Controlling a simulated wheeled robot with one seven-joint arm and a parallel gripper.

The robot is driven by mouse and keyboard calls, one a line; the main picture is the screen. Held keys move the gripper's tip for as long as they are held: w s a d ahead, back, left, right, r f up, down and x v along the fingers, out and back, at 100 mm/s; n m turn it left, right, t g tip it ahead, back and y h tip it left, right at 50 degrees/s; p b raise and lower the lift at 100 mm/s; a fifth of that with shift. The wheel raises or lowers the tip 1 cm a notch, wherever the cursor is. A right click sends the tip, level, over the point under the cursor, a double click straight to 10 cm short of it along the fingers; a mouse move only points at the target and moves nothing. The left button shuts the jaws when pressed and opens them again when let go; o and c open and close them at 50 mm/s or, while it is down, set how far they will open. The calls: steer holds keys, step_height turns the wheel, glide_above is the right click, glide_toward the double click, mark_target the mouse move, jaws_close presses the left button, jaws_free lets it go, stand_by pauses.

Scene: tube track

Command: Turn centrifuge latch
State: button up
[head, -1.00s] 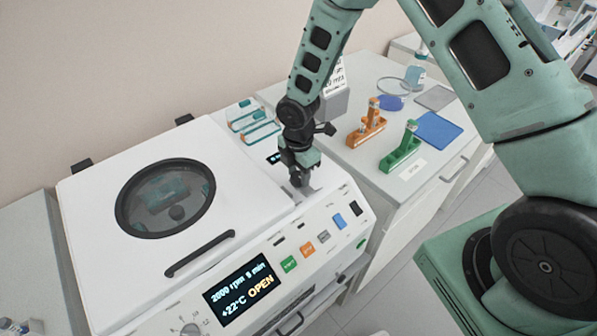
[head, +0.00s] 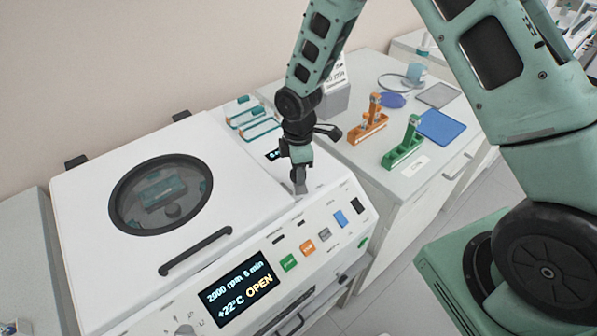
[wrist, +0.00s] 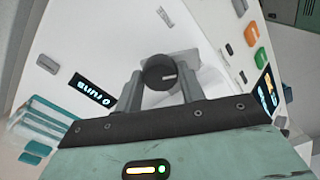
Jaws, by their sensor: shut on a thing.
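The white centrifuge (head: 215,160) stands with its lid closed, and its front display (head: 240,288) reads OPEN. My gripper (head: 299,188) points down at the right part of its top, beside the lid. In the wrist view my gripper (wrist: 160,88) has its two grey fingers on either side of the latch's round dark knob (wrist: 158,72), which has a pale mark. It is shut on this knob. A grey plate (wrist: 186,60) lies behind the knob. In the head view the fingers mostly hide the latch.
A black lid handle (head: 195,251) and a round window (head: 162,193) are left of my gripper. Orange (head: 368,127) and green (head: 403,145) tube holders and a blue mat (head: 440,128) stand on the bench at right. Coloured buttons line the front panel.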

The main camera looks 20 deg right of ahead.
steer(key=m+b, duration=0.2)
steer(key=m, duration=0.4)
steer(key=shift+b, duration=0.4)
steer(key=m+b, duration=0.1)
steer(key=m, duration=0.5)
stand_by(0.3)
steer(key=o, duration=1)
steer(key=shift+b, duration=0.3)
steer(key=shift+r, duration=0.1)
step_height(320, 180, up, 17)
steer(key=b, duration=0.3)
steer(key=shift+r, duration=0.15)
